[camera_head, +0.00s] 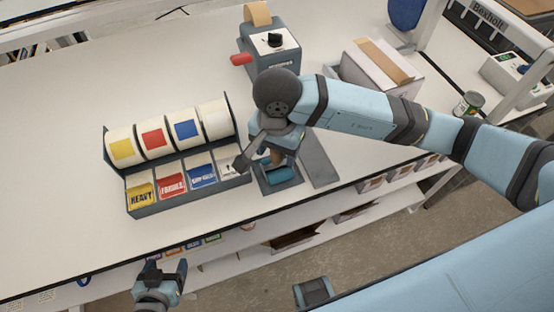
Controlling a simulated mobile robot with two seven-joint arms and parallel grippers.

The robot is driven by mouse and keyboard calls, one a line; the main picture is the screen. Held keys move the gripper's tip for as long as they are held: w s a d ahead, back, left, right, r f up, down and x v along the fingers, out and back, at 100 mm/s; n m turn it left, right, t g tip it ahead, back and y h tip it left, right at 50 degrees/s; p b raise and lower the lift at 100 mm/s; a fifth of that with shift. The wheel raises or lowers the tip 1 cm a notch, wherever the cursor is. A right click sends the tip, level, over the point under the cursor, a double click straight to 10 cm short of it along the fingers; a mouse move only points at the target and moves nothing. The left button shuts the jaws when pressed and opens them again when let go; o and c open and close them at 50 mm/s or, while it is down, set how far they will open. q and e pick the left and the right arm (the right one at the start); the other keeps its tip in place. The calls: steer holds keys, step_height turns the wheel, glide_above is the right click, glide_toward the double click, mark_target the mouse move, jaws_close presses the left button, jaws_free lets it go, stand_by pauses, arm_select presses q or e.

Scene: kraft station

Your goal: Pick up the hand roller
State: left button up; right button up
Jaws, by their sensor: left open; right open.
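The hand roller (283,175), with a teal roller and what looks like a tan handle, sits in a grey holder (291,188) near the table's front edge. My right gripper (262,158) is directly above and around its upper part, open, with one finger out to the left. The gripper hides much of the handle, and I cannot tell whether a finger touches it. My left gripper (166,267) is open and empty, low in front of the table's front edge.
A label rack (187,193) with several rolls stands left of the roller. A grey tape dispenser (270,54) with a red part is behind it. The left of the table (55,180) is clear.

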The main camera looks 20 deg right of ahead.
steer(key=shift+f, duration=0.7)
jaws_close()
steer(key=shift+r, duration=0.1)
step_height(320, 180, up, 20)
steer(key=b, duration=0.1)
steer(key=c, duration=0.9)
jaws_free()
